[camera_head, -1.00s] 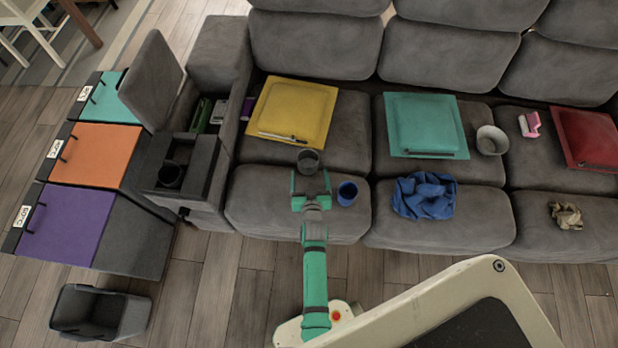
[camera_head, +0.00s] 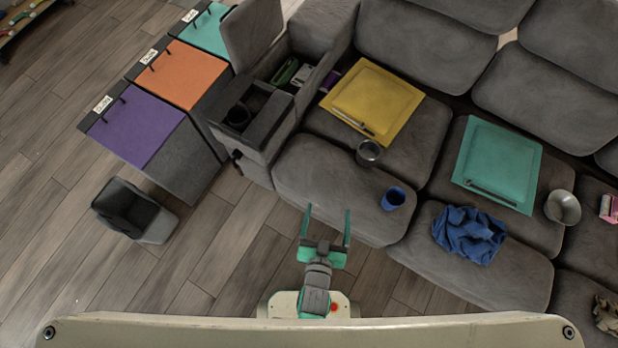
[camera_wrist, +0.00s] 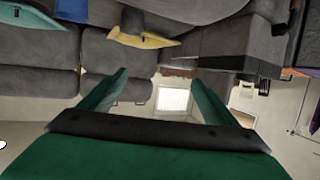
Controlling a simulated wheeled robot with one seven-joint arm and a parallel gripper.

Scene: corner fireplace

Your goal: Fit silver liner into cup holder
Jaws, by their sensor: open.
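The silver liner (camera_head: 369,152), a small grey metal cup, stands on the sofa seat at the front corner of the yellow cushion. The cup holder is in the dark armrest console (camera_head: 262,140) at the sofa's left end; a dark round cup shape (camera_head: 239,116) shows in it. The depth inside is too dark to tell. My gripper (camera_head: 327,212) is open and empty, in front of the sofa and apart from the liner. In the wrist view its two green fingers (camera_wrist: 159,77) are spread with nothing between them.
A blue cup (camera_head: 393,198) and a crumpled blue cloth (camera_head: 469,235) are on the seats right of the liner. A metal bowl (camera_head: 562,207) is farther right. The console's raised lid (camera_head: 253,35) stands behind. A grey bin (camera_head: 134,210) is on the floor left; floor between is clear.

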